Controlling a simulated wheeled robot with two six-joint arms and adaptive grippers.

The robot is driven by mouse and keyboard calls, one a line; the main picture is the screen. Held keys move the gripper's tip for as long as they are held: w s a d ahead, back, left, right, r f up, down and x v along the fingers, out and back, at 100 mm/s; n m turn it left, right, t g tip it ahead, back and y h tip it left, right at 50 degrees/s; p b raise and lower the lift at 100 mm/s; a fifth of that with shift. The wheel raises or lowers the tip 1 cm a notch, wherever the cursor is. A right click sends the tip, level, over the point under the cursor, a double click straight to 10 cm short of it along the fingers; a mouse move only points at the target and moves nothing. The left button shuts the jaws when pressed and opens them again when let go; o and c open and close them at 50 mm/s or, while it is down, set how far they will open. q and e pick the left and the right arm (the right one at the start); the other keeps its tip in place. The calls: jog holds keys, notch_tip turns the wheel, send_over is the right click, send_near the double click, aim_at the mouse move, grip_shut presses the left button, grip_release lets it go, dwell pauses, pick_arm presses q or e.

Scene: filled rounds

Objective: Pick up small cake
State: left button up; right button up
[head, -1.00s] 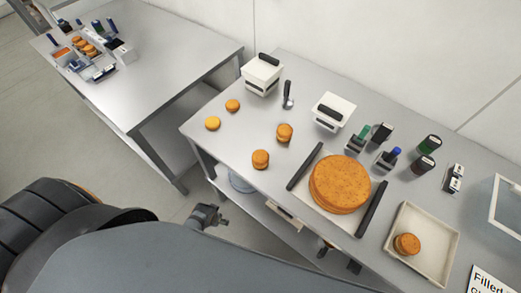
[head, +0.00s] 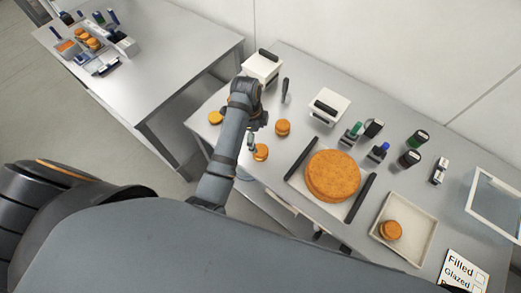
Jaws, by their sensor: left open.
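Several small round orange-brown cakes are on the steel table. One small cake (head: 260,153) is near the front left edge, another (head: 283,128) stands behind it to the right, and a flat round (head: 216,118) lies left of my arm. Another small cake (head: 390,231) sits in the pale tray (head: 408,256) at the right. My left gripper (head: 251,144) is open and empty, pointing down just left of and above the front small cake. Whether it touches that cake I cannot tell. My right gripper is not clearly visible.
A large round cake (head: 332,176) sits on a white board with dark handles. White boxes (head: 328,107), (head: 262,67) and several small bottles (head: 409,159) stand behind. A glass-sided box (head: 497,206) and a sign (head: 462,270) are at the right. A second table (head: 165,65) stands at the left.

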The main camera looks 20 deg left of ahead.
aim_at(260, 149)
pick_arm(q)
jog(key=shift+d+r, duration=0.15)
jog(key=f, duration=0.7)
jog(key=d+f, duration=0.1)
jog(key=f, duration=0.2)
jog(key=shift+f, duration=0.25)
jog(key=c, duration=0.8)
